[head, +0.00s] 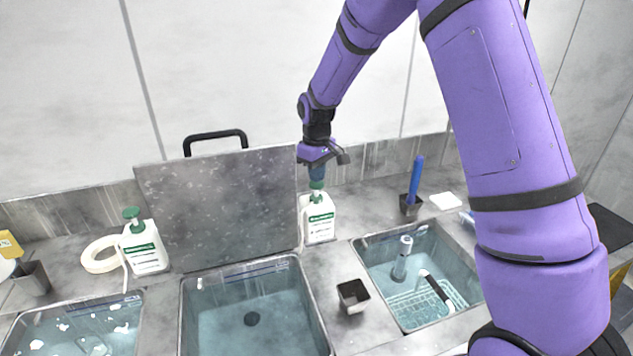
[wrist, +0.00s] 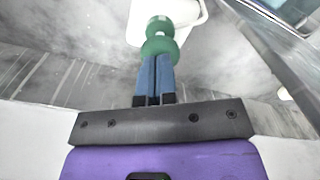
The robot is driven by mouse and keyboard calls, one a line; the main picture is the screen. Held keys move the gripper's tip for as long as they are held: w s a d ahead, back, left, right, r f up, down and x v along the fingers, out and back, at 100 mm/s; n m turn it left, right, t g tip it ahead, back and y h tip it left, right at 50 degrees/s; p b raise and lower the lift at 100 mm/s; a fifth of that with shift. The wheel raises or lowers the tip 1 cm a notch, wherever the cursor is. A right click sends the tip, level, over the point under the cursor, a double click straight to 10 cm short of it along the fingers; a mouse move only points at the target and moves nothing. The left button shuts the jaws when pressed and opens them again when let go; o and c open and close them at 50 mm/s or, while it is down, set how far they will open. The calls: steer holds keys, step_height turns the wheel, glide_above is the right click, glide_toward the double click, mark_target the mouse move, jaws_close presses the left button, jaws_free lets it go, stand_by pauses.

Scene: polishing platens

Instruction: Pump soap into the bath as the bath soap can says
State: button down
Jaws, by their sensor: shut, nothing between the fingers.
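A white soap bottle (head: 319,219) with a green label and green pump stands on the counter behind the sinks, near the middle. My gripper (head: 317,176) points down over it, its fingertips at the top of the green pump head. In the wrist view the blue fingers (wrist: 154,78) are shut together and meet the green pump (wrist: 160,38); nothing shows between them. A second white soap bottle (head: 144,247) with a green pump stands at the left. The middle bath (head: 250,305) holds clear water with a dark drain. Label writing is too small to read.
A grey upright panel (head: 217,205) with a black handle stands left of the bottle, close to it. The right bath (head: 418,274) holds a basket and tools. A small dark cup (head: 353,296) sits between the baths. A left bath (head: 75,328) has white bits.

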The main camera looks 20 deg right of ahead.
steer(key=shift+f, duration=1.1)
steer(key=shift+r, duration=2)
steer(key=shift+f, duration=1.85)
steer(key=shift+r, duration=1.85)
